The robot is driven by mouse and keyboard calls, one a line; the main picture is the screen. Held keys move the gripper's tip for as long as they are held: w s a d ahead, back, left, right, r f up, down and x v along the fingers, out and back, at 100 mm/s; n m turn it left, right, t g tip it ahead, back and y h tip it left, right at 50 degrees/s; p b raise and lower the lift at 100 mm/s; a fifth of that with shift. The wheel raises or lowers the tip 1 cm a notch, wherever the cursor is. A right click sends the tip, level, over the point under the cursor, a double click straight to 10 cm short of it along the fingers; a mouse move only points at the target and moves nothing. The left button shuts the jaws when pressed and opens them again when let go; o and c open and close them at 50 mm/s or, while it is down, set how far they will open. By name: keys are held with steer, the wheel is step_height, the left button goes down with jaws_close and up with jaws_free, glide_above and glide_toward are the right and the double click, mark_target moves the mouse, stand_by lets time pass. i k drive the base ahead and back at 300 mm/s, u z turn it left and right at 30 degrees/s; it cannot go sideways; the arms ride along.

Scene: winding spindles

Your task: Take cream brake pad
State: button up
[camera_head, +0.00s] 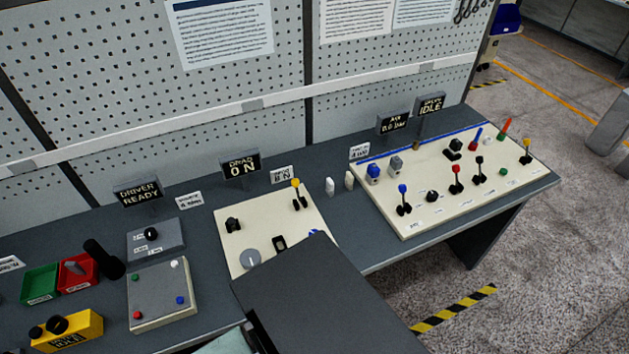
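Two small pale blocks stand upright side by side on the grey bench, between the two cream control panels. The right one looks cream and is probably the cream brake pad (349,180). The left one is a whiter block (329,186), with a small gap between them. Nothing touches either block. A large dark grey part of what looks like my own arm fills the lower middle of the view. My gripper's fingers do not show.
The right cream panel (380,213) carries several levers and knobs. The left cream panel (228,218) has a yellow lever and a dial. A green tray (40,284), red tray (78,273) and yellow box (66,330) are at the left. A perforated wall (210,110) rises behind the bench.

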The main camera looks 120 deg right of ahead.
mark_target(349, 181)
steer(key=z, duration=4.9)
steer(key=k, duration=0.95)
steer(key=i, duration=0.95)
steer(key=u, duration=0.1)
